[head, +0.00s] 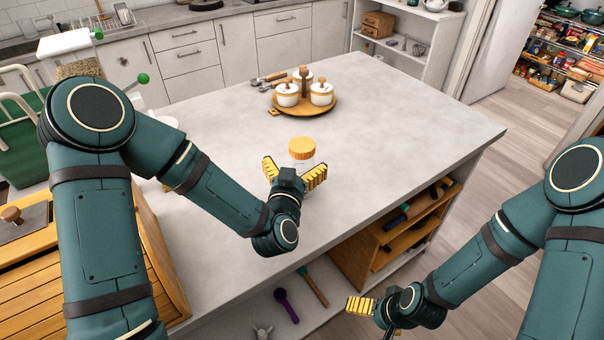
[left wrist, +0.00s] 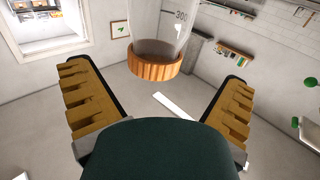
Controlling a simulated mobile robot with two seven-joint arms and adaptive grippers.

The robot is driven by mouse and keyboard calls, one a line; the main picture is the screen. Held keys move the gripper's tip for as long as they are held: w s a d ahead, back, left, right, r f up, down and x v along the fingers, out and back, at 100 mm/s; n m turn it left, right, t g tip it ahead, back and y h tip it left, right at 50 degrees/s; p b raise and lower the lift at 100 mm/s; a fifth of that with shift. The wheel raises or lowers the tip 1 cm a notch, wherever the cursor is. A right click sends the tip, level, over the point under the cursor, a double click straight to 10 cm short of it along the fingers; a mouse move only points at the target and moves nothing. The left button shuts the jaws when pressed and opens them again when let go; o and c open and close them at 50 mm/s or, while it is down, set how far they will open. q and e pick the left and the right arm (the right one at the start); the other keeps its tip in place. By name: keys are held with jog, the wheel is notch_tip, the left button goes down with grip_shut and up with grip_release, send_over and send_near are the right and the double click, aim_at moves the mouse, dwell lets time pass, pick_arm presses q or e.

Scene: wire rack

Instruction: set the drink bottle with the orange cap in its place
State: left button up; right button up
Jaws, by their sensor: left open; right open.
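The drink bottle with the orange cap (head: 302,148) is upright over the grey counter (head: 400,130) in the head view. Its clear body is mostly hidden behind my left gripper. My left gripper (head: 295,164) is open, its yellow fingers spread on the near side of the bottle. In the left wrist view the bottle's ribbed cap (left wrist: 154,66) and clear body with a printed number appear upside down, between and beyond the open fingers. No finger visibly touches it. My right gripper (head: 362,305) is open and empty, low in front of the counter; part of it is hidden.
A round wooden tray (head: 304,110) with white lidded jars stands farther back. A wooden bread box (head: 150,245) is at the left. Open shelves under the counter hold utensils, including a purple one (head: 286,305). Stocked pantry shelves (head: 570,55) show at far right. The counter's right part is clear.

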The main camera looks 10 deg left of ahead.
pick_arm(q)
jog(key=shift+w+d, duration=0.15)
jog(key=shift+w, duration=2.6)
jog(key=c, duration=1.3)
